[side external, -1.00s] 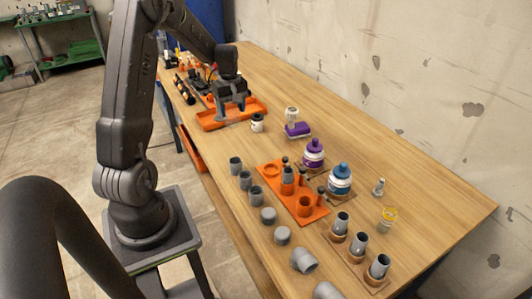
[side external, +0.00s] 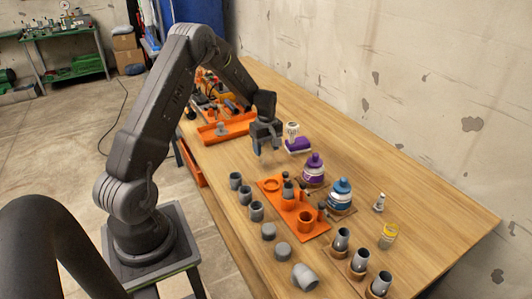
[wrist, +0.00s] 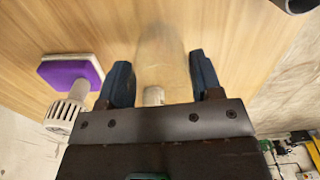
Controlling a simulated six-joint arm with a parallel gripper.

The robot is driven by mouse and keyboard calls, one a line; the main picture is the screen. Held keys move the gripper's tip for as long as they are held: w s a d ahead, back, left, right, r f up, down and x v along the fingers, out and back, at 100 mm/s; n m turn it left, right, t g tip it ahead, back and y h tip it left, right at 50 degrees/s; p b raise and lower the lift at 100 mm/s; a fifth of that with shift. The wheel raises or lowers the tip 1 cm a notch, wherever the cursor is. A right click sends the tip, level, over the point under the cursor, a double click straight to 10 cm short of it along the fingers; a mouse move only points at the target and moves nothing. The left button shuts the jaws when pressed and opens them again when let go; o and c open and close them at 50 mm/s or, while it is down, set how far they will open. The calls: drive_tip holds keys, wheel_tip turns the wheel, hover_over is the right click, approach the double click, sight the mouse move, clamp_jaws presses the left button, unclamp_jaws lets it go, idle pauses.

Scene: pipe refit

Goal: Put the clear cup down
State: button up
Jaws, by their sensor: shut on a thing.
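The clear cup (wrist: 161,62) shows in the wrist view as a pale, see-through shape between the two dark fingers of my gripper (wrist: 161,78). My gripper is shut on it. In the side view my gripper (side external: 266,150) points down over the table, left of the purple block, and the cup can hardly be made out there. A small pale piece (wrist: 154,96) shows at the near end of the cup. I cannot tell whether the cup's base touches the wood.
The purple block (side external: 298,146) with a white-grey fitting is close beside my gripper. An orange tray (side external: 238,128) lies behind. An orange fixture (side external: 310,222), bottles (side external: 314,170) and several grey pipe pieces stand in front. The wood along the wall is clear.

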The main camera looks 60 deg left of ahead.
drive_tip(key=shift+f, duration=1.2)
drive_tip(key=shift+f, duration=0.15)
drive_tip(key=o, duration=0.9)
